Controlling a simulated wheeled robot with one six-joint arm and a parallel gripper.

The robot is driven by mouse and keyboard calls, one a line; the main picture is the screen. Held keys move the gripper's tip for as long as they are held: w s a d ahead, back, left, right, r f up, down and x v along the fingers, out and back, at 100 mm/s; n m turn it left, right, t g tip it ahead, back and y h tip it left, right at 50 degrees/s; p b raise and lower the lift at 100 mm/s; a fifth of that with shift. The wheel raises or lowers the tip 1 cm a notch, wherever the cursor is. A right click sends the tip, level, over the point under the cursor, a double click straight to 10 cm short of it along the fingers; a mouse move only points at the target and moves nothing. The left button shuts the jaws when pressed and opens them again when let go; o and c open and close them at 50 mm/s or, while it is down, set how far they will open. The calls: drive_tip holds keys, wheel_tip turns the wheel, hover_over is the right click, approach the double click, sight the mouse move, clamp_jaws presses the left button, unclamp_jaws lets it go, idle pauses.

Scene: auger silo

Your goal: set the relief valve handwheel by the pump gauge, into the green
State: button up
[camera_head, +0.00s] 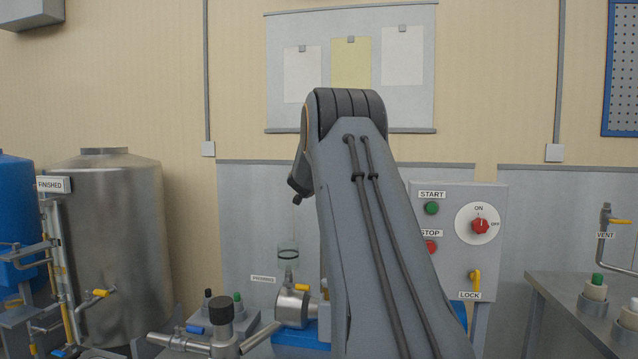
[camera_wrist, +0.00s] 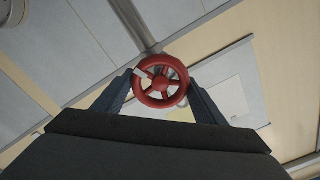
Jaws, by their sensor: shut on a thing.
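The red handwheel (camera_wrist: 161,81) shows in the wrist view, with spokes and a round rim. My gripper (camera_wrist: 160,88) has one finger on each side of the wheel's rim and is shut on it. In the head view my arm covers the handwheel and my gripper, and the pump gauge with its green band cannot be made out. The pump (camera_head: 292,306), a metal body on a blue base, shows just left of my arm.
A control panel (camera_head: 458,240) with START, STOP, ON/OFF and LOCK controls stands right of my arm. A steel tank (camera_head: 112,240) stands at the left. Pipes with a black-capped valve (camera_head: 221,310) run low in front. A metal bench (camera_head: 575,300) is at the right.

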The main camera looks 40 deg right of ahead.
drive_tip(key=m+b, duration=0.4)
drive_tip(key=shift+d+f+m+b, duration=0.1)
drive_tip(key=shift+f+m+b, duration=0.2)
drive_tip(key=shift+b, duration=0.1)
drive_tip(key=m+b, duration=0.4)
drive_tip(key=shift+s+m, duration=0.1)
drive_tip(key=shift+m, duration=0.3)
drive_tip(key=shift+b, duration=0.35)
drive_tip(key=o, duration=1.1)
drive_tip(key=shift+d, duration=0.1)
drive_tip(key=shift+r, duration=0.1)
drive_tip(key=shift+s+a, duration=0.1)
drive_tip(key=shift+a, duration=0.15)
drive_tip(key=shift+b+v, duration=0.75)
drive_tip(key=shift+v, duration=3)
